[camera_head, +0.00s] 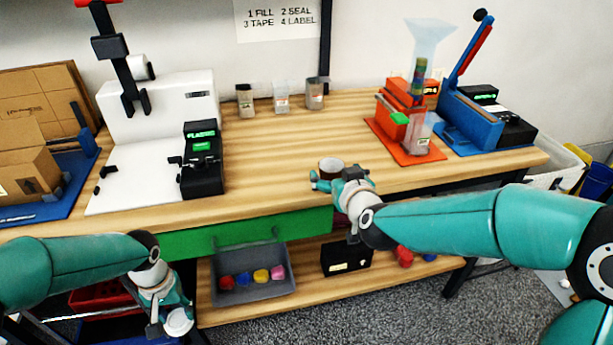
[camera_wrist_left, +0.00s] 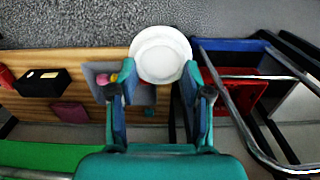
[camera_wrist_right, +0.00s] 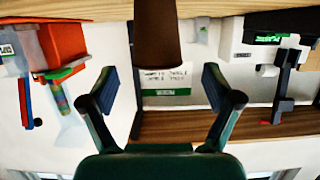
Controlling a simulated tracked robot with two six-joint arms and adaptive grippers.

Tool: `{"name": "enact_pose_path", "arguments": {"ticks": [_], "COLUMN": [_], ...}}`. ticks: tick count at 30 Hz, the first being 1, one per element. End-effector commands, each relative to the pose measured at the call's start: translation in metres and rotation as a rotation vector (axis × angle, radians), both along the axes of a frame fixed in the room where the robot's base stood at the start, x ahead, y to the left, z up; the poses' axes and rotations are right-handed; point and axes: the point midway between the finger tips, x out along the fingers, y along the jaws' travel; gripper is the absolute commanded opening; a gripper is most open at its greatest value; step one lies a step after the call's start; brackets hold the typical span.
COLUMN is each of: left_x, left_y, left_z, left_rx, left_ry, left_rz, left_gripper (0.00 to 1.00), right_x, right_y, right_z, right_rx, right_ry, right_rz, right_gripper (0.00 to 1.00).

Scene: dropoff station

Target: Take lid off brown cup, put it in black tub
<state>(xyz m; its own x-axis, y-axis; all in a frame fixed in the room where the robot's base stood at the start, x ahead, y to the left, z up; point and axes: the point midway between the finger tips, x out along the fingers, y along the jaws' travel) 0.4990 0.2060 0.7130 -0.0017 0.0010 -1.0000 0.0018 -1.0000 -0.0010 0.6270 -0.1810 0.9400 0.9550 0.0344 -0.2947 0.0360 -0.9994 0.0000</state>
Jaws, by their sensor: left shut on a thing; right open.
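The brown cup (camera_head: 331,171) stands upright near the front edge of the wooden table, its top showing no lid. It also shows in the right wrist view (camera_wrist_right: 157,38). My right gripper (camera_head: 326,184) is open beside the cup; in its wrist view the cup is ahead, between the spread fingers (camera_wrist_right: 157,85). My left gripper (camera_head: 168,318) is low in front of the table, shut on a round white lid (camera_head: 178,321). The lid fills the space past the fingertips in the left wrist view (camera_wrist_left: 160,55). I cannot tell which container is the black tub.
On the lower shelf stand a dark grey bin (camera_head: 253,293) with several coloured pieces and a black box (camera_head: 346,260) with a label. A red bin (camera_head: 95,297) is low at left.

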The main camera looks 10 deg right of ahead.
Motion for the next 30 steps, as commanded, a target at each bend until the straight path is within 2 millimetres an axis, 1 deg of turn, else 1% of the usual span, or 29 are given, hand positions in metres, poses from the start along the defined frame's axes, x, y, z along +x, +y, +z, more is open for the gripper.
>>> {"name": "enact_pose_path", "arguments": {"ticks": [6, 9, 12, 18, 19, 26, 29, 30], "left_x": [0.000, 0.000, 0.000, 0.000, 0.000, 0.000, 0.000, 0.000], "left_y": [0.000, 0.000, 0.000, 0.000, 0.000, -0.001, -0.001, -0.001], "left_z": [0.002, 0.004, 0.004, 0.004, 0.004, 0.004, 0.004, 0.004], "left_rx": [0.000, 0.000, 0.000, 0.000, 0.000, 0.000, 0.000, 0.000], "left_ry": [0.000, 0.000, 0.000, 0.000, 0.000, 0.000, 0.000, 0.000], "left_rz": [0.000, 0.000, 0.000, -0.001, -0.001, -0.001, -0.001, -0.001], "left_gripper": [0.07, 0.07, 0.07, 0.07, 0.07, 0.07, 0.07, 0.07], "right_x": [0.028, 0.039, 0.045, 0.045, 0.045, 0.045, 0.045, 0.045], "right_y": [-0.003, -0.002, -0.002, -0.002, -0.002, -0.002, -0.002, -0.002], "right_z": [-0.013, -0.015, -0.017, -0.017, -0.017, -0.017, -0.017, -0.017], "right_rx": [-0.001, 0.001, 0.001, 0.001, 0.001, 0.000, 0.001, 0.001], "right_ry": [0.003, 0.003, 0.002, 0.001, 0.001, 0.001, 0.001, 0.001], "right_rz": [-0.001, 0.000, 0.000, -0.001, -0.001, -0.001, -0.001, -0.001], "right_gripper": [0.89, 0.89, 0.89, 0.89, 0.87, 0.49, 0.48, 0.45]}}
